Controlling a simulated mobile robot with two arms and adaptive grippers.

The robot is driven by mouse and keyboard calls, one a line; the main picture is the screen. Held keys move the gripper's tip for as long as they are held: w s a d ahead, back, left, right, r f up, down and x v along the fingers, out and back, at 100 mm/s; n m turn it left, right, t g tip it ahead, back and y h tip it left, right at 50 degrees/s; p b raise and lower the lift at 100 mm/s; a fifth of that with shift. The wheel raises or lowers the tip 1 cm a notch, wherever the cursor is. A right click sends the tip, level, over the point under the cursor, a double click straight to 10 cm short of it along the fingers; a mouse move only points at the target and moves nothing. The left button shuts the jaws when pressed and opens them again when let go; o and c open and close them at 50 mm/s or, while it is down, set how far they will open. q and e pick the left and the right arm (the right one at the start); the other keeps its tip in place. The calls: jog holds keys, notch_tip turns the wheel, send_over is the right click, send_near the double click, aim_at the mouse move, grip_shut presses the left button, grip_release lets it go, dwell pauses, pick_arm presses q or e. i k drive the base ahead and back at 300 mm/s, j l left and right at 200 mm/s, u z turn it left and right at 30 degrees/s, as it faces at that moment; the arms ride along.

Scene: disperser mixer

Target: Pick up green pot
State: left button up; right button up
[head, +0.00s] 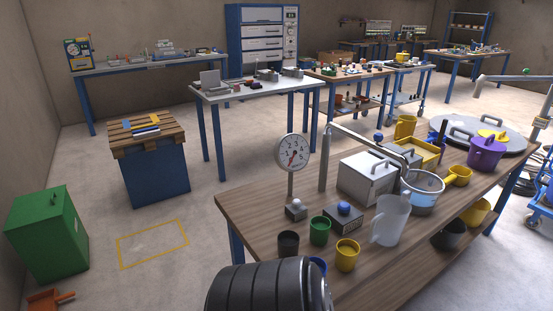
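The green pot (320,231) is a small upright cup near the front left of the wooden table (262,203). A black pot (288,243) stands to its left and a yellow pot (347,255) to its front right. A blue pot (318,264) is in front of it, mostly hidden by a large dark ribbed cylinder at the bottom edge. Nothing holds the green pot. Neither gripper is in view.
A dark box with a ball-shaped knob (343,218) stands right of the green pot. Behind are a dial gauge (293,153) and a white lidded box (366,178). A clear jug (390,218) is further right. The table's left end is clear.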

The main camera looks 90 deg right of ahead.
aim_at(320, 227)
jog(key=i+l+z, duration=0.2)
jog(key=z, duration=0.25)
jog(key=i+z, duration=0.6)
jog(key=z, duration=0.3)
jog(key=i+z, duration=0.3)
jog(key=z, duration=0.15)
jog(key=i+j+z, duration=0.25)
jog(key=z, duration=0.15)
